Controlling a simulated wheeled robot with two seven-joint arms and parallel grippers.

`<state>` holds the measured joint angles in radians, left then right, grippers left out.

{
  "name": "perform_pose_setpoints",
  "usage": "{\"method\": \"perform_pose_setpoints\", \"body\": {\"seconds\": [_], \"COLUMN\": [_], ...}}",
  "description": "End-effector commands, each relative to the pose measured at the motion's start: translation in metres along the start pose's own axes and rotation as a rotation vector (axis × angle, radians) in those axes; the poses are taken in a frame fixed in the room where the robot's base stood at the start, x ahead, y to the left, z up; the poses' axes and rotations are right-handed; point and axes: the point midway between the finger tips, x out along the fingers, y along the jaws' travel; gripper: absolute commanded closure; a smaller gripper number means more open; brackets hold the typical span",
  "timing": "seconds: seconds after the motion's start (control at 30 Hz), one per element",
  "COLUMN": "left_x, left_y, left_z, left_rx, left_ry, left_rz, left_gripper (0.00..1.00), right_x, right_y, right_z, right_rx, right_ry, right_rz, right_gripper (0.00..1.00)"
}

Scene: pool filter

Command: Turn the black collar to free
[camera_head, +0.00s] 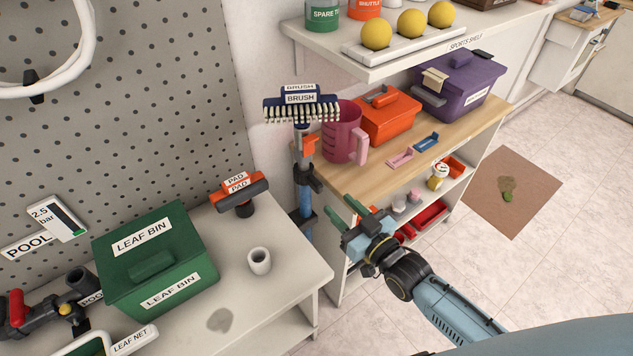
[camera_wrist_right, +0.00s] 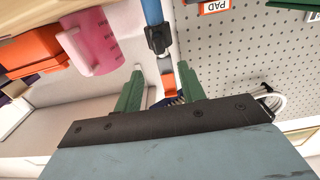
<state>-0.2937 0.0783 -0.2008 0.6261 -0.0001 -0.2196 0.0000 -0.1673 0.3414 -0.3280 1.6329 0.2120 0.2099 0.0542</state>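A blue pole (camera_head: 305,199) stands upright by the white bench's right end, with the BRUSH head (camera_head: 300,108) on top. The black collar (camera_head: 304,172) sits around the pole below an orange part (camera_head: 308,146). In the right wrist view, which looks upside down, the black collar (camera_wrist_right: 158,40) and blue pole (camera_wrist_right: 152,12) show beyond the fingertips. My right gripper (camera_head: 339,205) is open and empty, right of the pole and apart from it. Its two green fingers (camera_wrist_right: 159,72) show a clear gap in the wrist view. My left gripper is not in view.
A magenta jug (camera_head: 341,134) stands on the wooden shelf top close right of the pole, with an orange box (camera_head: 388,113) behind. The white bench holds a green leaf bin (camera_head: 156,258), a PAD head (camera_head: 238,193) and a small white cup (camera_head: 259,261). A sports shelf (camera_head: 420,49) overhangs above.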

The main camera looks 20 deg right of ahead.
Motion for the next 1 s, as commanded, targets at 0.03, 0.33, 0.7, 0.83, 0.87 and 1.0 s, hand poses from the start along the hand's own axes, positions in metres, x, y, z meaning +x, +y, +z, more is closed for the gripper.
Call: {"method": "perform_pose_setpoints", "body": {"seconds": [0.03,0.33,0.7,0.83,0.87,1.0], "left_x": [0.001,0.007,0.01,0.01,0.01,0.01], "left_y": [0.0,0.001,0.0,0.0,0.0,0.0], "left_z": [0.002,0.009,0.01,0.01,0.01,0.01], "left_rx": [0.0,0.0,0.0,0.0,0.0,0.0], "left_ry": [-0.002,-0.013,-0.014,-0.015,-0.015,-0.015], "left_rz": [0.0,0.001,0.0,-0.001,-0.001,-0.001], "left_gripper": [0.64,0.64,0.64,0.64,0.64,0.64], "right_x": [0.013,0.072,0.099,0.1,0.1,0.099], "right_y": [0.0,0.0,0.0,0.0,0.0,0.0], "right_z": [-0.001,0.0,0.001,0.001,0.001,0.001], "right_rx": [0.0,0.0,0.0,0.001,0.0,0.0], "right_ry": [0.004,0.001,-0.002,-0.002,-0.002,-0.002], "right_rz": [0.0,0.001,0.0,0.0,0.0,0.0], "right_gripper": [0.6,0.6,0.6,0.6,0.6,0.7]}}
